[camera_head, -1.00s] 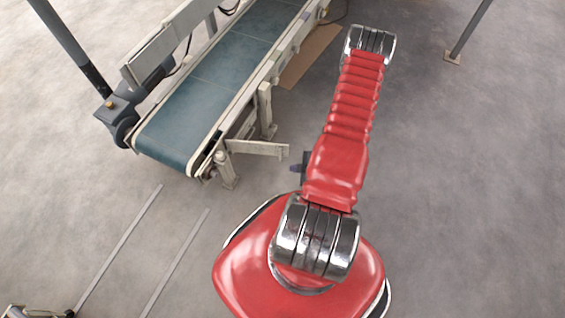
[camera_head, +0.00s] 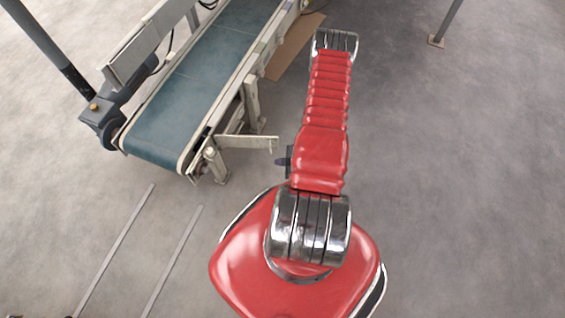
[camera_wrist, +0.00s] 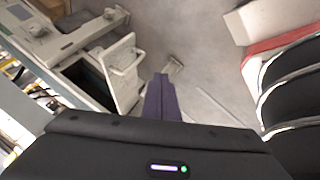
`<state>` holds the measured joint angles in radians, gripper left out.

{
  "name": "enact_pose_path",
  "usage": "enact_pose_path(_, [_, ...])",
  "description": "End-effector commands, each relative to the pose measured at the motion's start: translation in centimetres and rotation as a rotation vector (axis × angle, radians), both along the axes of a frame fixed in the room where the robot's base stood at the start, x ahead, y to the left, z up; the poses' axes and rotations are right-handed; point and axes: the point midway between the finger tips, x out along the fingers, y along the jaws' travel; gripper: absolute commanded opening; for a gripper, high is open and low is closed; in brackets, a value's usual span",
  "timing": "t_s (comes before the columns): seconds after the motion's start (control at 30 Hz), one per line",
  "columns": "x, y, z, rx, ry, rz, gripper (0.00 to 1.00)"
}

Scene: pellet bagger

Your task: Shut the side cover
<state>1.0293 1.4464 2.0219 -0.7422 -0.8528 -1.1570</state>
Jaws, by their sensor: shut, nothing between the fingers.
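The side cover (camera_head: 248,142) is a pale flat plate. It stands out to the right from the near end of the conveyor, swung open. In the wrist view the cover (camera_wrist: 124,84) shows as a light panel with a raised handle (camera_wrist: 124,54), beside a dark opening (camera_wrist: 88,76). My gripper (camera_wrist: 160,98) has its purple fingers together, empty, just right of the cover in that view. In the head view my gripper (camera_head: 282,162) shows only as a small dark tip left of my arm, close to the cover's free end. Contact cannot be told.
The conveyor (camera_head: 205,80) with a blue belt runs to the back, with a motor (camera_head: 105,118) at its left. A conveyor leg (camera_head: 216,165) stands near the cover. Two floor rails (camera_head: 172,262) lie at lower left. Floor to the right is clear, except a post (camera_head: 446,25).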

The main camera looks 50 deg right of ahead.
Motion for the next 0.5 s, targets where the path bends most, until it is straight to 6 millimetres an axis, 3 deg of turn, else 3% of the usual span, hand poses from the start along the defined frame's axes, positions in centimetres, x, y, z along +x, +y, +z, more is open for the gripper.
enact_pose_path(0.3, [2.9, 0.1, -4.0, 0.000, 0.001, 0.004, 0.00])
enact_pose_path(0.5, [5.1, -1.8, -3.8, -0.002, -0.001, 0.002, 0.00])
